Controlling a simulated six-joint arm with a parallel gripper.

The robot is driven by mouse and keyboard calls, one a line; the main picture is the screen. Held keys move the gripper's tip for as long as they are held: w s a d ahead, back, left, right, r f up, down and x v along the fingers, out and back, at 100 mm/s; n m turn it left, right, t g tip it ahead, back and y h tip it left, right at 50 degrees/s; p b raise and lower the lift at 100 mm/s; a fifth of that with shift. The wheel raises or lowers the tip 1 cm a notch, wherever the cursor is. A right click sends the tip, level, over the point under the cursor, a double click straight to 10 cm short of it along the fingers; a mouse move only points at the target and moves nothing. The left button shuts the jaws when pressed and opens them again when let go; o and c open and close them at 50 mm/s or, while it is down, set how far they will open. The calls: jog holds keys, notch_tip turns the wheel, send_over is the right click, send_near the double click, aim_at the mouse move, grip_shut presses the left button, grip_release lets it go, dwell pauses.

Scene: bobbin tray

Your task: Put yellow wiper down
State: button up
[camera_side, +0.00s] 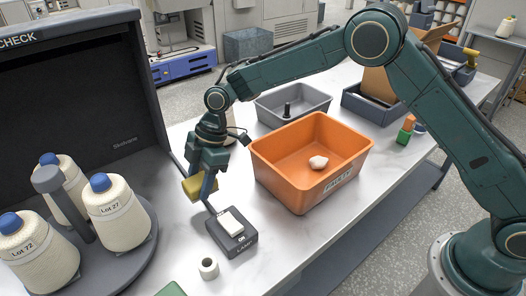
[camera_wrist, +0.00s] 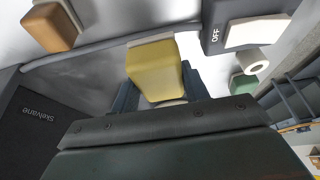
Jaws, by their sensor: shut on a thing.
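My gripper (camera_side: 203,183) points down between the dark check booth and the orange bin. It is shut on the yellow wiper (camera_side: 193,190), a small yellow block. The wiper is close above the white table, left of the lamp switch box; I cannot tell whether it touches the table. In the wrist view the yellow wiper (camera_wrist: 155,70) sits between the blue-grey fingers of my gripper (camera_wrist: 160,88), and its lower end is partly hidden by them.
The switch box (camera_side: 234,242) with a white rocker stands near the wiper. A white ring (camera_side: 208,268) lies in front. The orange bin (camera_side: 270,177) holds a pale lump. A grey bin (camera_side: 268,112) is behind. Cones of yarn (camera_side: 118,212) stand on a round base at left.

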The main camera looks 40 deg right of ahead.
aim_at(205, 205)
jog(key=shift+f, duration=2.4)
jog(key=shift+f, duration=0.1)
jog(key=o, duration=1)
jog(key=shift+v, duration=6.1)
